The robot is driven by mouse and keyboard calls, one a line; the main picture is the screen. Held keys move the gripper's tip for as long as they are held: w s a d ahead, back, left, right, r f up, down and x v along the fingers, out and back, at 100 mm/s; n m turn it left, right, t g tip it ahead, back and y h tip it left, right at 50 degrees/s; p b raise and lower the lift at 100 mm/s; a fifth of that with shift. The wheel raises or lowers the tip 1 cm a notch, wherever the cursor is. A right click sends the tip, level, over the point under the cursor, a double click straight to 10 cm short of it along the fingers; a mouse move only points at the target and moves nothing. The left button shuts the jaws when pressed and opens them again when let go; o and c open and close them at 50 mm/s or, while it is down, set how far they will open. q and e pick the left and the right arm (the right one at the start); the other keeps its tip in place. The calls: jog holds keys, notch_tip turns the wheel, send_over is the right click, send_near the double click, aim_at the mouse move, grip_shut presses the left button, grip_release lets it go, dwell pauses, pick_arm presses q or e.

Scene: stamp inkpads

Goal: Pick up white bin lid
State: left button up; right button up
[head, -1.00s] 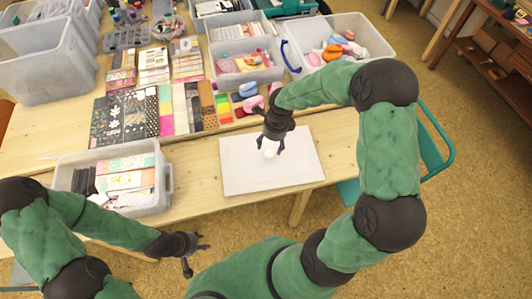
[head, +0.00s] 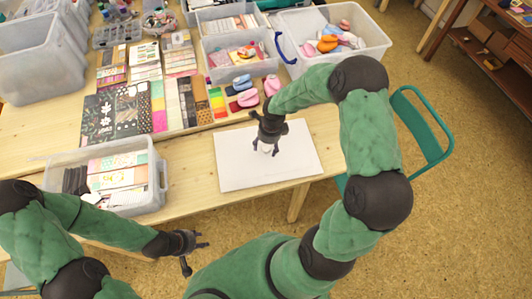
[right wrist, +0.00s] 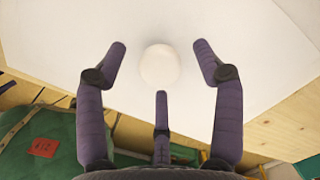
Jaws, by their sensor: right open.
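A flat white rectangular panel (head: 230,170) lies on the wooden table near its front edge. A small rounded white piece (right wrist: 160,66) shows on the panel in the right wrist view; I cannot tell whether it is a knob of the panel or a separate thing. Which of them is the bin lid is unclear. My right gripper (head: 266,150) is over the panel, its fingers open and spread around the white piece, with gaps on both sides. In the head view the fingers partly hide the piece. My left gripper (head: 198,254) is in front of the table, empty, its fingers spread apart.
A clear bin (head: 160,180) with packets stands left of the panel. Cards and notebooks (head: 130,108), small pink and blue items (head: 247,97) and more clear bins (head: 370,45) fill the table behind. A green chair (head: 440,148) stands to the right.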

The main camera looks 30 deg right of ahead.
jog(key=shift+w+f, duration=0.1)
jog(key=shift+f, duration=0.75)
jog(key=shift+r, duration=0.1)
grip_shut()
